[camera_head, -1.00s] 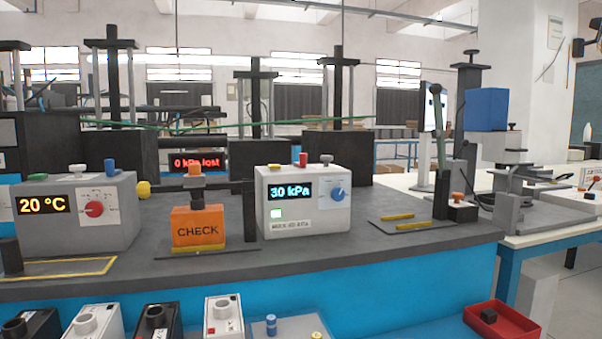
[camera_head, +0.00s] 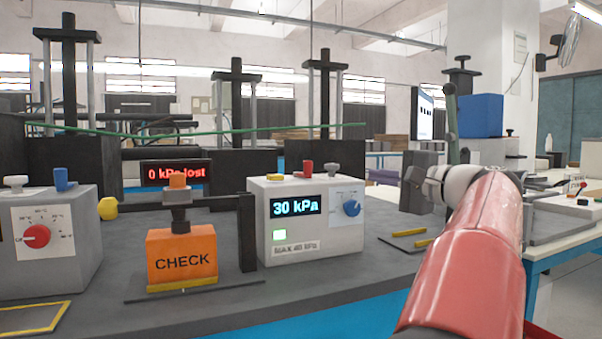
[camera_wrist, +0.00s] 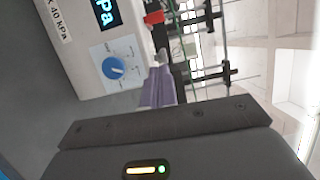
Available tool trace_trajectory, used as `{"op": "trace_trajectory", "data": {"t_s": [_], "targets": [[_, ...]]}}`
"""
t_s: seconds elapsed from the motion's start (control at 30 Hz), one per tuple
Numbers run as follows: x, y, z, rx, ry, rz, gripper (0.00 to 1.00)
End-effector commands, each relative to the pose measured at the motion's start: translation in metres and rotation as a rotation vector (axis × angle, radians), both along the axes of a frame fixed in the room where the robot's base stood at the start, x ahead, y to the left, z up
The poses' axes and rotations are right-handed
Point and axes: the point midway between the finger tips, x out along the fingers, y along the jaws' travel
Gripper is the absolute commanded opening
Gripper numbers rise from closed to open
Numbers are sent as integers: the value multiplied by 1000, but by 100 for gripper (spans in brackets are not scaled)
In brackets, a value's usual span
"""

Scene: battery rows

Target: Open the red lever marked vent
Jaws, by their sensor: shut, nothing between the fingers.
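A small red lever (camera_head: 308,167) stands on top of the white box (camera_head: 262,225) whose display reads 30 kPa. It also shows in the wrist view (camera_wrist: 154,17). No vent mark is readable. A yellow knob (camera_head: 275,177) is left of it and a grey knob (camera_head: 333,168) right of it. My gripper (camera_head: 372,174) is to the right of the box at about the height of its top. Its purple-grey fingers (camera_wrist: 158,72) are shut and empty. In the wrist view their tips appear just short of the grey knob; I cannot tell whether they touch.
An orange CHECK block (camera_head: 182,257) sits under a small black press, left of the box. A box with a red dial (camera_head: 75,255) is at far left. A red 0 kPa lost sign (camera_head: 160,173) is behind. A flat dark plate with yellow strips (camera_head: 410,233) lies below my arm.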

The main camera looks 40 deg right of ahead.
Motion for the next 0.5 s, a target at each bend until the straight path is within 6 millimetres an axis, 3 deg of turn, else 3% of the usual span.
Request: {"op": "trace_trajectory", "data": {"t_s": [0.33, 0.5], "targets": [[2, 0, 0, 0, -1, 1, 0], [20, 2, 1, 1, 0, 3, 0]]}}
